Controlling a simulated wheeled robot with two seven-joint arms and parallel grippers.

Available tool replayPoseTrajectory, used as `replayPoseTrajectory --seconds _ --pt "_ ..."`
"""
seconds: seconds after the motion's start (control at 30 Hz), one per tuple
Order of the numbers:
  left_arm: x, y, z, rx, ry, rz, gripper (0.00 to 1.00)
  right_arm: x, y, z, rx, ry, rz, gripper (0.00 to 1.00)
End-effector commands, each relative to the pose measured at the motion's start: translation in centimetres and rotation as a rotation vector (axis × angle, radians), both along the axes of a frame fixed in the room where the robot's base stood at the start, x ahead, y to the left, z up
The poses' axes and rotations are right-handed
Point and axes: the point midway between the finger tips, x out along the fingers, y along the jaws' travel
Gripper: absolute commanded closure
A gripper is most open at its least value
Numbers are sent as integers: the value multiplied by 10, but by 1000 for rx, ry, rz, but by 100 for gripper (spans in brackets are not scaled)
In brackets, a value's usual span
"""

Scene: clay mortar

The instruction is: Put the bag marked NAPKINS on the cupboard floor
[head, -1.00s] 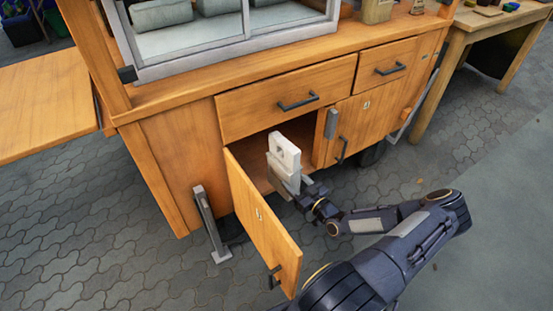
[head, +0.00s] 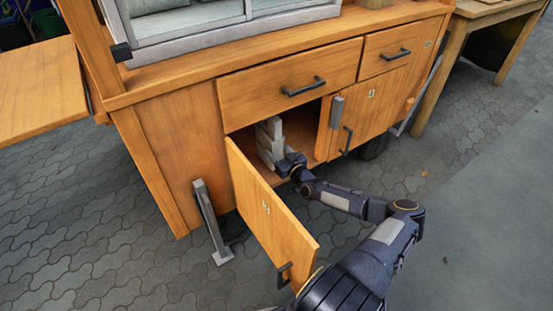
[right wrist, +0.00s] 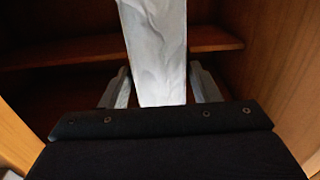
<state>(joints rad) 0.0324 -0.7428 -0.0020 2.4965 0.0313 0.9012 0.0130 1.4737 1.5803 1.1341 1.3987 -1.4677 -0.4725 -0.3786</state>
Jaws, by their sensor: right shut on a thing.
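A pale whitish bag (head: 270,128) is in the open cupboard doorway in the head view, partly hidden by the door and my gripper. My right gripper (head: 278,160) is shut on its lower part. In the right wrist view the bag (right wrist: 157,50) stands upright between the two fingers of the gripper (right wrist: 160,90), and its top is cut off. No marking on it can be read. The cupboard floor (head: 309,160) shows in part beneath it; I cannot tell whether the bag touches it. My left gripper is not in view.
The cupboard door (head: 268,212) stands open at the left of my right arm. The right door (head: 366,112) is shut, with drawers (head: 290,88) above. In the right wrist view a wooden ledge (right wrist: 215,40) crosses the dark interior, with a side wall (right wrist: 275,65) at right.

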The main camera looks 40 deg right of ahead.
Motion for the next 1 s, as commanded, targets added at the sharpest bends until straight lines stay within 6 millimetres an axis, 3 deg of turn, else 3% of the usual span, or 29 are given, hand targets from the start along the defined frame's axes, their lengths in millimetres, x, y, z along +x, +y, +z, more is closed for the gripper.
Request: replayPoseTrajectory --seconds 0.17,0.3,0.4,0.83,0.87,1.0 --pt "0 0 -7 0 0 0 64 17 -1 0 0 -4 0 76" --pt "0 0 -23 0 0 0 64 17 -2 -27 2 -1 -3 76" --pt "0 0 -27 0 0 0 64 17 -3 -35 1 -2 -2 76" --pt "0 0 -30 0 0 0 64 17 -2 -38 -1 -2 0 76" --pt "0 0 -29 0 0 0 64 17 -2 -38 -1 1 0 40" --pt "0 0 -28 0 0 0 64 17 -2 -38 0 1 0 22"
